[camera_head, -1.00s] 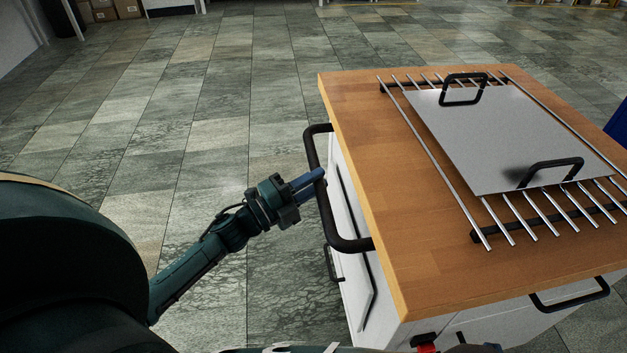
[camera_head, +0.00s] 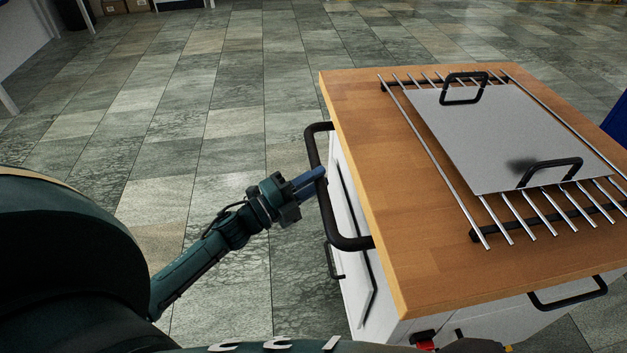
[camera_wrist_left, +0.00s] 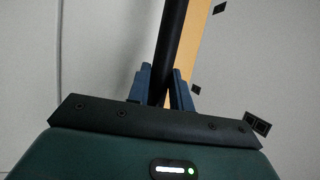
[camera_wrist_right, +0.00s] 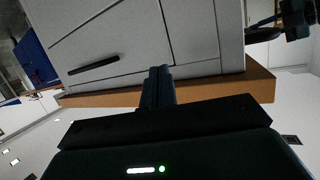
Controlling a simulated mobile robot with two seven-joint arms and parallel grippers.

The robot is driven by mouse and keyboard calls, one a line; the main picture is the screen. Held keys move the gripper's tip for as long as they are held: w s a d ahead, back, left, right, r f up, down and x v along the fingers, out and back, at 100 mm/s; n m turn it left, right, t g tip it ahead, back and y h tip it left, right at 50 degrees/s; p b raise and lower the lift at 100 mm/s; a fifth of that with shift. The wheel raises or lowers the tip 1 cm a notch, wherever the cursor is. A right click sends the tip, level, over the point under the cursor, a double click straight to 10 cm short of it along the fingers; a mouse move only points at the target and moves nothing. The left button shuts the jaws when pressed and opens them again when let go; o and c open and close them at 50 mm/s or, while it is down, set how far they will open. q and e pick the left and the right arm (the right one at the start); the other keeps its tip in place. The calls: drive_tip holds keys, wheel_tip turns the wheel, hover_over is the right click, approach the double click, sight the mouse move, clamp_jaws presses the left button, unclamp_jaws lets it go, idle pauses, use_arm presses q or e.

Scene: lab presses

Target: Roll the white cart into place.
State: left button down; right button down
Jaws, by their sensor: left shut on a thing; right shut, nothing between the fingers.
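The white cart (camera_head: 350,238) with a wooden top (camera_head: 432,262) stands at the right of the head view. A black bar handle (camera_head: 325,205) sticks out from its left side. My left gripper (camera_head: 308,184) is shut on this handle; the left wrist view shows the bar between its blue fingers (camera_wrist_left: 160,88). My right gripper is not clear in the head view. In the right wrist view its fingers (camera_wrist_right: 158,78) are together and empty, in front of the cart's white panel (camera_wrist_right: 110,40) and by the wooden edge (camera_wrist_right: 225,92).
A metal rack (camera_head: 487,235) carries a grey plate (camera_head: 480,130) with two black handles on the cart top. A blue object (camera_head: 617,122) stands at the right edge. The tiled floor (camera_head: 215,125) left of and beyond the cart is clear. Boxes (camera_head: 115,6) lie far back left.

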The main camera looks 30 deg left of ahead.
use_arm(q)
drive_tip(key=shift+w+a+r, duration=0.1)
drive_tip(key=shift+w+r, duration=0.05)
drive_tip(key=shift+r, duration=0.25)
drive_tip(key=c, duration=1.5)
unclamp_jaws()
drive_tip(key=shift+o, duration=1.2)
drive_tip(key=shift+f, duration=0.2)
drive_tip(key=v, duration=1.3)
